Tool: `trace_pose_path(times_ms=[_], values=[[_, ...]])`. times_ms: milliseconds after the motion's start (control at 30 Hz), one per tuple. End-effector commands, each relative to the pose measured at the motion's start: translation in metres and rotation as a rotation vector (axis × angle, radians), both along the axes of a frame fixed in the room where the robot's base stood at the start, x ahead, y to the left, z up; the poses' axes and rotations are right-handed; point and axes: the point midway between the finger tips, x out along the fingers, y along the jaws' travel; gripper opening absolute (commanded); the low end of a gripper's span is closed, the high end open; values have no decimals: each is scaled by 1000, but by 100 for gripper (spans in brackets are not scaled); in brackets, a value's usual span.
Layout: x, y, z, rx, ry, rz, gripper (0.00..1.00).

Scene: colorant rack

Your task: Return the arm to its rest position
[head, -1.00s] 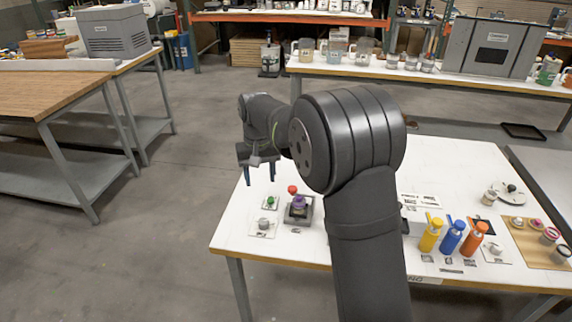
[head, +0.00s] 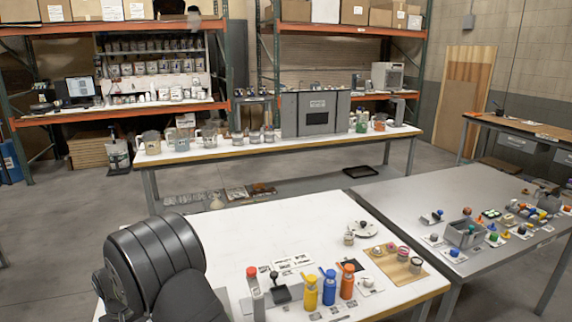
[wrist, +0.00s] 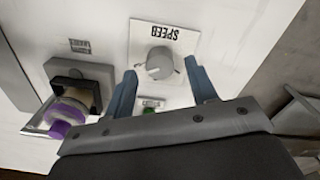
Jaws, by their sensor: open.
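My gripper (wrist: 160,78) shows in the wrist view with its two blue-grey fingers apart and nothing between them. It is above the white table. A grey round knob (wrist: 160,62) on a white plate marked SPEED lies beyond the fingertips. A small green button (wrist: 149,110) shows between the fingers, partly hidden by the gripper's bar. In the head view only a dark upper part of my arm shows at the lower left; the gripper is outside that picture.
A purple-topped device (wrist: 70,112) stands left of the gripper in the wrist view. On the white table (head: 250,232) stand yellow (head: 310,292), blue (head: 329,287) and orange (head: 347,281) bottles. A grey table (head: 400,200) with small parts adjoins it on the right.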

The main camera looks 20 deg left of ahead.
Motion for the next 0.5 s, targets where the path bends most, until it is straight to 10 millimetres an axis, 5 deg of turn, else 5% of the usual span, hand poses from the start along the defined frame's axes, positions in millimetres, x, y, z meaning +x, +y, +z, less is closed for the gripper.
trace_pose_path(times_ms=[500], values=[[0, 0, -13, 0, 0, 1, 52]])
